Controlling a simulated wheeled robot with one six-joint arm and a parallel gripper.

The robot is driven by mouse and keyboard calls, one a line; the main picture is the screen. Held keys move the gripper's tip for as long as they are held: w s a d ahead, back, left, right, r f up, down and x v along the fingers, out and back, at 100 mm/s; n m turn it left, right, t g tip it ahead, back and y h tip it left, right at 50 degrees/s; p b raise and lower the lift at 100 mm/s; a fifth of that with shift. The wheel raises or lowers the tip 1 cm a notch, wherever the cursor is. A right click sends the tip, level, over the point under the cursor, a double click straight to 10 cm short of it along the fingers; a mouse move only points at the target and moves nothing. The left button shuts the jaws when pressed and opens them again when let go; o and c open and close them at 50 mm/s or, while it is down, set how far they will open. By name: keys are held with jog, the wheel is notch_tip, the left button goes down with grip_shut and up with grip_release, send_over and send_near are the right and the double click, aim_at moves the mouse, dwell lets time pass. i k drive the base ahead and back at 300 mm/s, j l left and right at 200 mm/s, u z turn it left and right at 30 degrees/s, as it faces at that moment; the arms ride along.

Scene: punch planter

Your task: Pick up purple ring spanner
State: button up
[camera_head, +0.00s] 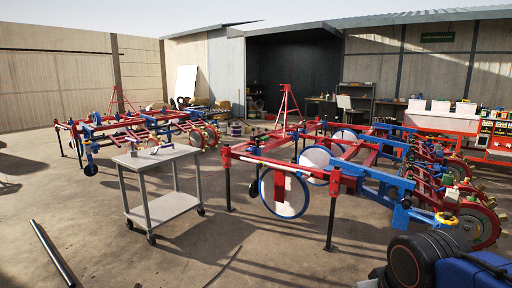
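I cannot make out a purple ring spanner anywhere in the head view. A grey wheeled cart (178,205) stands left of centre on the yard floor. A few small items (156,149) lie on its top. They are too small to tell apart, and one looks bluish and one yellowish. My gripper is not in view.
A large red and blue planter frame (290,160) stands right of the cart, and a similar frame (95,125) stands behind it to the left. A dark pipe (52,252) lies at lower left. A red workbench (440,123) stands at back right. Floor before the cart is mostly clear.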

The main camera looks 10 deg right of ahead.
aim_at(172, 145)
jog(key=i+z, duration=0.1)
jog(key=i, duration=2.7)
jog(key=i+u, duration=0.1)
jog(key=i, duration=0.65)
jog(key=i+l, duration=0.2)
jog(key=i, duration=0.55)
jog(key=j+u, duration=0.05)
